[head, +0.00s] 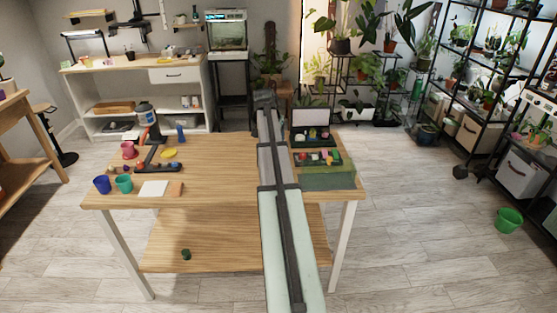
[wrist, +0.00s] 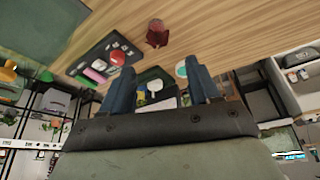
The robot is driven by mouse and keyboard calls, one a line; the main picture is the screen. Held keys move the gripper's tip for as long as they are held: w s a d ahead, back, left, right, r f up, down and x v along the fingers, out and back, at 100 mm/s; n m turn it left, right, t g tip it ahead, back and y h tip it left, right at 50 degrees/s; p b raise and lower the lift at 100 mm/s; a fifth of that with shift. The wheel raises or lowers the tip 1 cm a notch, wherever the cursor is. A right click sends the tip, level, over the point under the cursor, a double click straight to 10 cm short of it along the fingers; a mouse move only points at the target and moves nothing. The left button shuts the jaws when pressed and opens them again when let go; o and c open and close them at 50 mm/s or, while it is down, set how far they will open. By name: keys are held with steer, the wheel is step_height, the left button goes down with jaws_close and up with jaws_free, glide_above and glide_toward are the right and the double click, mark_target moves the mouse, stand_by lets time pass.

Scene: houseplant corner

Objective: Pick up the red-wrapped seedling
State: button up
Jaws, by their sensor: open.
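A dark red, wrapped-looking thing (wrist: 157,36), likely the red-wrapped seedling, stands on bare wood near the top of the wrist view. Its plant part is not clear there. I cannot make it out in the head view, where my arm covers part of the table. My gripper (wrist: 159,65) shows two blue fingers spread apart with nothing held between them. The red thing appears beyond the fingertips, apart from them. In the head view my gripper (head: 264,99) is at the table's far edge, small and dark.
Dark trays with small coloured items (head: 316,135) stand on the table right of my arm, by a green mat (head: 327,179). Blue (head: 102,184) and teal (head: 124,184) pots, a white sheet (head: 153,188) and a pink pot (head: 129,150) are at left. Bare wood lies between.

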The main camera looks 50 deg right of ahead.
steer(key=x, duration=0.8)
steer(key=shift+f, duration=0.1)
steer(key=shift+s+x, duration=0.1)
steer(key=shift+x, duration=1.2)
steer(key=shift+s+x, duration=0.15)
steer(key=shift+x, duration=1.15)
steer(key=shift+c, duration=0.2)
steer(key=c, duration=1.1)
